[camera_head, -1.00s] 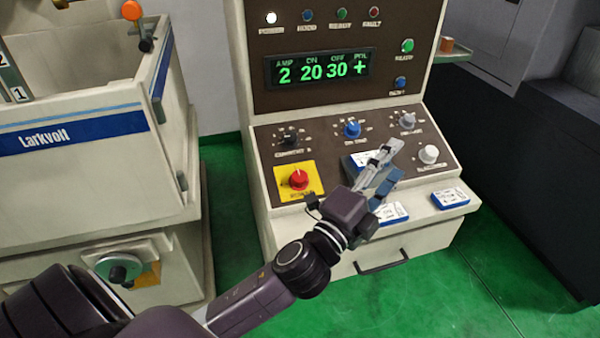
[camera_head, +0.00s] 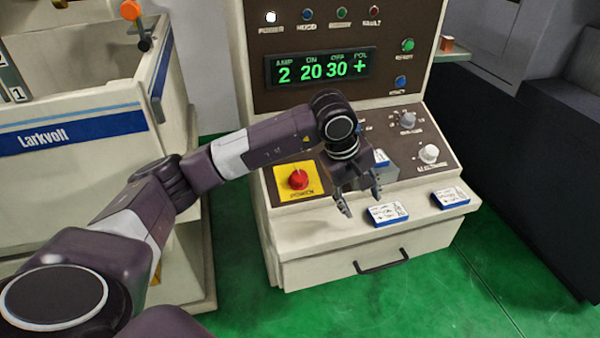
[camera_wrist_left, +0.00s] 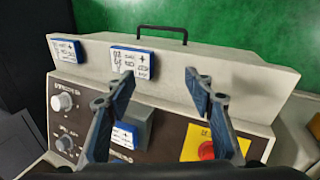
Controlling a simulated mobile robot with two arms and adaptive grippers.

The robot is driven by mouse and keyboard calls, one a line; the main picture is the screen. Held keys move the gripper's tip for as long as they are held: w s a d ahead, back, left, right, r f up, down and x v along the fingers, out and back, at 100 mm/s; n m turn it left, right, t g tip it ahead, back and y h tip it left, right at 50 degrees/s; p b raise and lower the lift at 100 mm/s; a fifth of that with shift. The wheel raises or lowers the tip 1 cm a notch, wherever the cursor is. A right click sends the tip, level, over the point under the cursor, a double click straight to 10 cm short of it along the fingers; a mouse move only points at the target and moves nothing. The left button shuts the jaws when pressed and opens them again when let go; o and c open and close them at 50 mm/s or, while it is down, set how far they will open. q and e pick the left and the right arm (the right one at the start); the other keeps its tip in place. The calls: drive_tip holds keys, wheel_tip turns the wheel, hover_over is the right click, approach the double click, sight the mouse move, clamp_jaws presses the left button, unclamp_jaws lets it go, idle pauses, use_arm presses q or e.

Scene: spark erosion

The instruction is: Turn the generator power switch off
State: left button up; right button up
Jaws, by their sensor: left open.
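The generator console (camera_head: 330,245) stands at the middle. The knob also shows in the left wrist view (camera_wrist_left: 206,151), partly behind a finger. The white power lamp (camera_head: 270,17) is lit and the green display (camera_head: 320,68) reads 2, 20, 30, +. My left gripper (camera_head: 360,203) is open and empty, fingers pointing down, over the panel's front edge to the right of the red knob. In its wrist view (camera_wrist_left: 159,75) the fingers are spread.
Blue-edged cards (camera_head: 387,214) and (camera_head: 450,198) lie on the front ledge; another (camera_head: 382,157) is on the panel, partly hidden by my arm. White and grey knobs (camera_head: 429,153) sit at the right. A Larkvolt machine (camera_head: 80,135) stands left, with green floor between.

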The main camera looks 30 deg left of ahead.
sight(299, 175)
use_arm(q)
drive_tip(key=a+r+y, duration=0.2)
drive_tip(key=a+y, duration=0.1)
drive_tip(key=a, duration=0.5)
drive_tip(key=a+r+y, duration=0.3)
drive_tip(key=a, duration=0.5)
drive_tip(key=shift+g, duration=0.4)
drive_tip(key=p+x, duration=0.2)
drive_tip(key=x, duration=0.4)
drive_tip(key=shift+w+f+p, duration=0.2)
drive_tip(key=shift+f+p, duration=0.15)
drive_tip(key=shift+w+a+f, duration=0.15)
drive_tip(key=shift+f, duration=0.4)
drive_tip(key=shift+c, duration=0.2)
drive_tip(key=c, duration=1.1)
